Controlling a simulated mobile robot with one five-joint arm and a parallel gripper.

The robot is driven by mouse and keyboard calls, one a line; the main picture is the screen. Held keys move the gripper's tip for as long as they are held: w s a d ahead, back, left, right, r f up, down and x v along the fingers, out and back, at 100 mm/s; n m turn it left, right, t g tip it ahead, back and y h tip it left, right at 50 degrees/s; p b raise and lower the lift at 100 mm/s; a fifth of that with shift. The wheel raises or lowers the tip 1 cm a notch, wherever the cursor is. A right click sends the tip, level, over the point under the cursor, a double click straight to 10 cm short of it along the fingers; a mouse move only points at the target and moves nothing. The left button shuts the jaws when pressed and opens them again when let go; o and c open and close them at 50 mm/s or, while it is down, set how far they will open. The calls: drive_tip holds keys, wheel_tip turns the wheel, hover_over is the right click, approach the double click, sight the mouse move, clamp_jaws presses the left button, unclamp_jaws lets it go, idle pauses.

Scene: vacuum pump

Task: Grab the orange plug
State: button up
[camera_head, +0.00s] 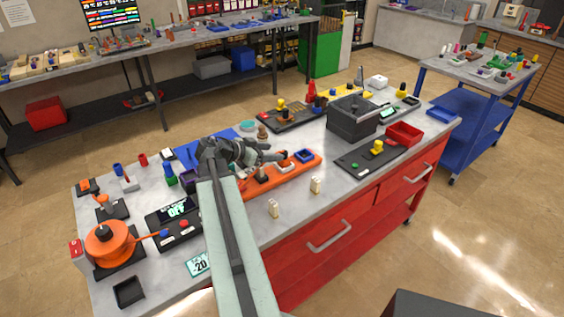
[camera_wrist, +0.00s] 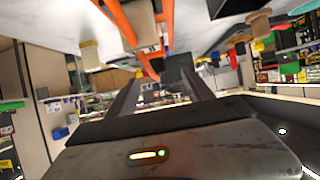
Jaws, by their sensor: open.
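My gripper (camera_head: 272,156) is open at the end of my arm, low over the orange plate (camera_head: 298,172) near the middle of the bench. Its two fingers (camera_wrist: 160,92) reach forward in the wrist view, with no object clearly held between them. Orange bars (camera_wrist: 120,22) show beyond the fingers there, beside a tan block (camera_wrist: 138,20). My arm and gripper hide part of the orange plate. A small orange piece (camera_head: 102,200) stands on a dark base at the bench's left. I cannot tell for certain which orange thing is the plug.
A large orange drum (camera_head: 110,241) stands at the front left. A dark box (camera_head: 352,118) and a red tray (camera_head: 404,134) stand right of the gripper. Two cream blocks (camera_head: 315,185) stand near the front edge. A blue cart (camera_head: 470,115) is farther right.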

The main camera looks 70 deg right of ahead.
sight(284, 152)
drive_tip(key=shift+s+d+f, duration=0.35)
drive_tip(key=shift+d, duration=0.2)
drive_tip(key=b+x, duration=0.1)
drive_tip(key=x, duration=0.1)
drive_tip(key=b+x, duration=0.1)
drive_tip(key=x, duration=0.1)
drive_tip(key=shift+s+d+f+b, duration=0.1)
drive_tip(key=shift+s+f+b, duration=0.15)
drive_tip(key=shift+f+b, duration=0.2)
drive_tip(key=shift+s+d, duration=0.15)
drive_tip(key=shift+d, duration=0.1)
drive_tip(key=shift+r, duration=0.1)
clamp_jaws()
